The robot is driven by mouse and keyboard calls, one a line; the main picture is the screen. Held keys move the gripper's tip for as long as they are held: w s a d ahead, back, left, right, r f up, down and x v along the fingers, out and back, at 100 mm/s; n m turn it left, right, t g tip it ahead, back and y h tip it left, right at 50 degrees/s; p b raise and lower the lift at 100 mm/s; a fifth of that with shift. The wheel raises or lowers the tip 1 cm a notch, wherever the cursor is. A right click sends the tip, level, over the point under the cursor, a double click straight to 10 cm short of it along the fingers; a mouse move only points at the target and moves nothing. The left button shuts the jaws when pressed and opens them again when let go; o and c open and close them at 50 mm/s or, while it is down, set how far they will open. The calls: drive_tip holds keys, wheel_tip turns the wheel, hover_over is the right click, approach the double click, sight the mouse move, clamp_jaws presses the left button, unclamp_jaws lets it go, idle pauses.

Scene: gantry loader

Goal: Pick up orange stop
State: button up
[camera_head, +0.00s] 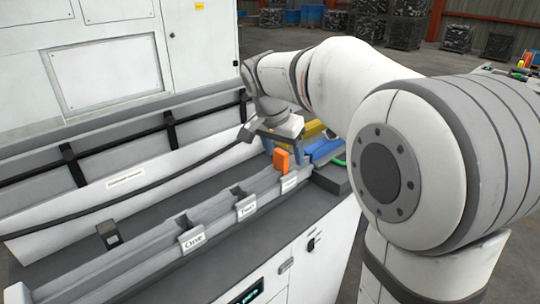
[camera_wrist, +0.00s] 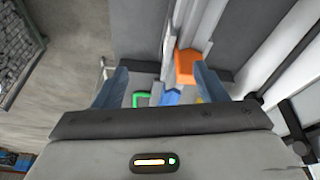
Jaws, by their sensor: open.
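The orange stop (camera_head: 281,162) stands upright on the grey rail at the front edge of the loader, near the rightmost label plate. In the wrist view the orange stop (camera_wrist: 185,67) shows beyond the fingertips, closer to the right finger. My gripper (camera_head: 283,158) hangs over the rail at the stop, its blue fingers behind and beside it. In the wrist view my gripper (camera_wrist: 160,78) has its two blue fingers spread wide with nothing held. I cannot tell how far the stop is below the tips.
A blue piece (camera_head: 324,150) and a yellow piece (camera_head: 308,129) lie just right of my gripper, with a green piece (camera_wrist: 141,99) close by. Label plates (camera_head: 192,240) line the rail. A dark cable (camera_head: 150,180) crosses the trough behind. The left rail is mostly clear.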

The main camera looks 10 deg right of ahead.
sight(279, 152)
drive_tip(key=w+m, duration=0.1)
drive_tip(key=w, duration=0.1)
drive_tip(key=w+a, duration=0.1)
drive_tip(key=w, duration=0.1)
drive_tip(key=w+m, duration=0.1)
drive_tip(key=w, duration=0.1)
drive_tip(key=shift+w+a+f+m+h, duration=0.2)
drive_tip(key=shift+m+h, duration=0.1)
drive_tip(key=shift+h, duration=0.1)
drive_tip(key=shift+w+f, duration=0.1)
drive_tip(key=shift+w, duration=0.15)
drive_tip(key=x, duration=0.2)
drive_tip(key=p+x, duration=0.1)
drive_tip(key=x, duration=0.4)
drive_tip(key=shift+s+d+f+p, duration=0.25)
drive_tip(key=shift+s+f+p, duration=0.05)
drive_tip(key=shift+p, duration=0.1)
drive_tip(key=shift+c, duration=0.4)
drive_tip(key=c, duration=1)
